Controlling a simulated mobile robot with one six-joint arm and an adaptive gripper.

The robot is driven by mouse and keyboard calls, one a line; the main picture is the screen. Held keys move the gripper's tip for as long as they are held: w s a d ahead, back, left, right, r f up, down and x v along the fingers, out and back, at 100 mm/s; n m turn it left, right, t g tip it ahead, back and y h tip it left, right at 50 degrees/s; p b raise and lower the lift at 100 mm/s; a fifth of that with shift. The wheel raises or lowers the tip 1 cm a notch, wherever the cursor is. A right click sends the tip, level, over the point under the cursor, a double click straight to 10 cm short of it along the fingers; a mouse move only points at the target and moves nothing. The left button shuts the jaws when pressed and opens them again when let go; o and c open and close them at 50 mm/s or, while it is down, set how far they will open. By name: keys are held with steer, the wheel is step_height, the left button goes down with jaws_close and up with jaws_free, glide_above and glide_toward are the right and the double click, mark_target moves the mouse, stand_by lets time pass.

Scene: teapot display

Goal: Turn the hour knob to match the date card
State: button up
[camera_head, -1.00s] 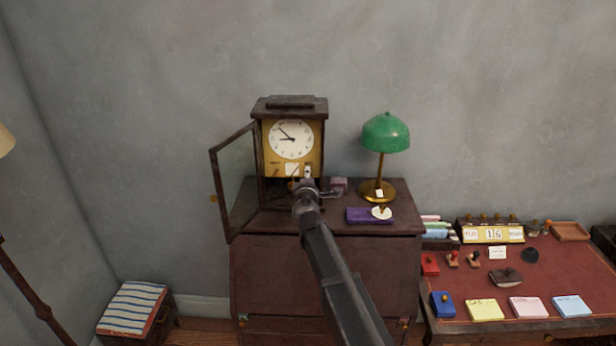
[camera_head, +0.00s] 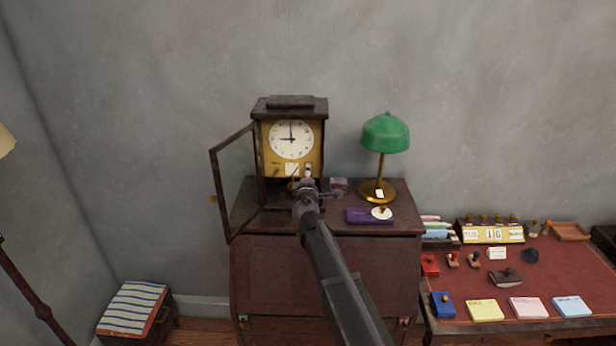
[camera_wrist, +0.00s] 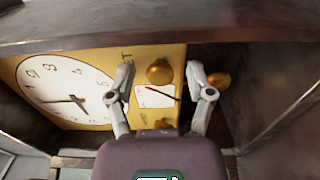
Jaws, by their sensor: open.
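The clock (camera_head: 290,165) stands on the cabinet with its glass door (camera_head: 236,185) swung open to the left. Its white dial (camera_head: 291,139) reads about nine o'clock; the dial also shows at left in the wrist view (camera_wrist: 60,90). In the wrist view a brass knob (camera_wrist: 160,72) sits on the yellow panel, between the fingertips in the picture. A white card (camera_wrist: 152,99) is below it, and a smaller brass knob (camera_wrist: 164,124) is lower. Another brass round piece (camera_wrist: 218,80) is right of the right finger. My gripper (camera_wrist: 160,90) is open in front of the panel; contact cannot be told.
A green lamp (camera_head: 385,133) and a purple box (camera_head: 368,216) stand right of the clock. The desk (camera_head: 562,270) at right holds a calendar (camera_head: 492,234) showing 16, stamps and note pads. A striped stool (camera_head: 134,305) is at lower left.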

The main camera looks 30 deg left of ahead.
steer(key=v, duration=1.2)
stand_by(0.7)
steer(key=w+d+f+m+g+h, duration=0.1)
steer(key=w+d+f+m+h, duration=0.3)
steer(key=d, duration=0.8)
steer(key=w+d+f+m+g+h, duration=0.2)
steer(key=d+m+h, duration=0.3)
steer(key=d, duration=0.8)
steer(key=w+d+f+m+g+h, duration=0.1)
steer(key=w+d+f+m+h, duration=0.4)
steer(key=d, duration=0.7)
steer(key=s+d+f+m+g+y, duration=0.1)
steer(key=s+d+f+m+g, duration=0.2)
steer(key=d, duration=0.4)
steer(key=s+d+f+m+g, duration=0.1)
steer(key=s+d+m+g, duration=0.2)
steer(key=s+d, duration=0.25)
steer(key=s+d+f+m+g+y, duration=0.3)
steer(key=s+d+m+g+y, duration=0.1)
steer(key=s+d, duration=0.5)
steer(key=shift+s+f+g, duration=0.35)
steer(key=shift+s+g, duration=0.45)
steer(key=shift+s, duration=0.15)
